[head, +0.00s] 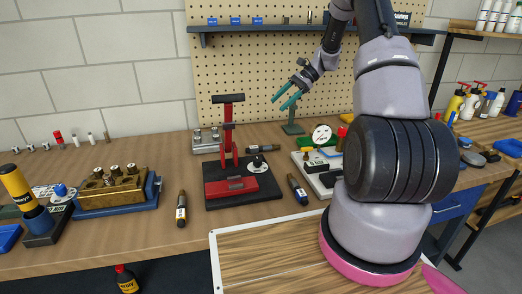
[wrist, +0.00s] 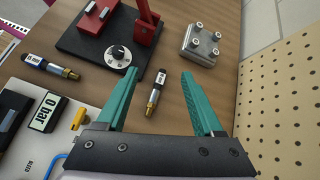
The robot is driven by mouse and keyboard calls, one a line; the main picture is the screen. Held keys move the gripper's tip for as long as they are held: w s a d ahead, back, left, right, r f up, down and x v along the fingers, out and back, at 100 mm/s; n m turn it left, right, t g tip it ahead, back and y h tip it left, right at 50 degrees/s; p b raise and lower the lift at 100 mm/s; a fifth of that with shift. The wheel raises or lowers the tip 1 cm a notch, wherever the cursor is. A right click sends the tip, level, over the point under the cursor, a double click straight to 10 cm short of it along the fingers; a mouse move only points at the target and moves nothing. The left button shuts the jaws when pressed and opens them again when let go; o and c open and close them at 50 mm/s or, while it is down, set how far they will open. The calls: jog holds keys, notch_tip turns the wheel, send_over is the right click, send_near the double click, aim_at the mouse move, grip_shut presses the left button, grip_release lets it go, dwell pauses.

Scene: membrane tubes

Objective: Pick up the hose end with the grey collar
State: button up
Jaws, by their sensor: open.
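A short hose end (wrist: 156,93) with a dark, greyish collar, a white label and a brass tip lies on the bench in the wrist view. It also shows in the head view (head: 262,149), behind the black-based red press. The collar's exact colour is hard to tell. My gripper (wrist: 160,72) is open and empty, its teal fingers either side of the hose end in the picture. In the head view my gripper (head: 278,104) is well above the bench, apart from the hose end.
A hose end with a blue collar (head: 297,190) and another dark one (head: 181,208) lie nearer the front. The red press (head: 240,197) stands left of my gripper, a metal block (head: 207,140) behind it. A gauge panel (head: 312,160) is to the right. The pegboard (head: 240,80) rises behind.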

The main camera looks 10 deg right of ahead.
aim_at(263, 145)
jog(key=w+d+f+m+y, duration=0.1)
jog(key=f, duration=0.4)
jog(key=w+d+f+m+y, duration=0.1)
jog(key=f, duration=0.4)
jog(key=w+d+f+m+y, duration=0.1)
jog(key=f, duration=0.4)
jog(key=shift+d+m+t, duration=0.2)
jog(key=shift+m+t, duration=0.1)
jog(key=shift+t, duration=0.1)
jog(key=shift+f, duration=0.35)
jog(key=x, duration=1)
jog(key=shift+a+f, duration=0.2)
jog(key=shift+a, duration=0.1)
grip_shut()
